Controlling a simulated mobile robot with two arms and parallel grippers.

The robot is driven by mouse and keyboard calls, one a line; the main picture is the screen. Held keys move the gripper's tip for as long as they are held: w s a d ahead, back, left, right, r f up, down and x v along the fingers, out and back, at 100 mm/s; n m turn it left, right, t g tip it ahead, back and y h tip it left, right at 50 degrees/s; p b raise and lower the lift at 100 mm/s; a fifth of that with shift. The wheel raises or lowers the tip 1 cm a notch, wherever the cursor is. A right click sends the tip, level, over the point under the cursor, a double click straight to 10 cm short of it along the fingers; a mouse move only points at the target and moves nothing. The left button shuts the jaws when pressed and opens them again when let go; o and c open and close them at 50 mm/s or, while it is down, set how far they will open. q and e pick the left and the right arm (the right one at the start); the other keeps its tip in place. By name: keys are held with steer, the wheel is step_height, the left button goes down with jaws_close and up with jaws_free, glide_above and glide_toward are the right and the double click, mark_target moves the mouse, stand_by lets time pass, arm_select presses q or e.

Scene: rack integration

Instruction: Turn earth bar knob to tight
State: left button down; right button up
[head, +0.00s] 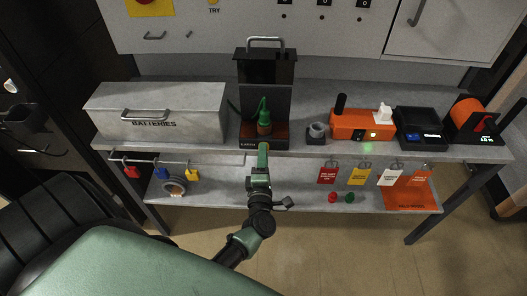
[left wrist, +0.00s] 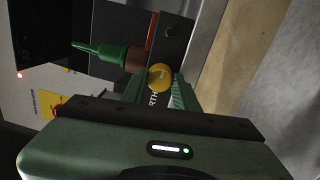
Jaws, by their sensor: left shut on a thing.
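The earth bar (head: 278,132) is a brown and dark block with an EARTH label at the shelf's front edge, below a dark upright unit. A green plug-like piece (head: 264,112) with a brown collar stands on it; it also shows in the left wrist view (left wrist: 98,50). The round yellow knob (left wrist: 159,77) sits between the green fingers of my left gripper (left wrist: 165,92), which is shut on it. In the head view my left gripper (head: 262,155) reaches up to the bar's front and mostly hides the knob. I cannot read the knob's setting. My right gripper is not in view.
A grey BATTERIES box (head: 185,110) stands left of the bar. A grey ring-shaped part (head: 317,132), an orange device (head: 350,122) and a black scale-like box (head: 420,125) stand right. Coloured tags and padlocks hang below the shelf edge.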

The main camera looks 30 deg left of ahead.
arm_select(q)
steer(key=m+p, duration=0.4)
steer(key=m, duration=0.7)
steer(key=shift+h+p, duration=0.4)
steer(key=shift+s+f, duration=0.1)
steer(key=c, duration=1.1)
jaws_free()
steer(key=p+v, duration=0.1)
steer(key=v, duration=0.6)
steer(key=shift+s+d+p, duration=0.15)
steer(key=shift+s+p, duration=0.2)
steer(key=shift+p, duration=0.05)
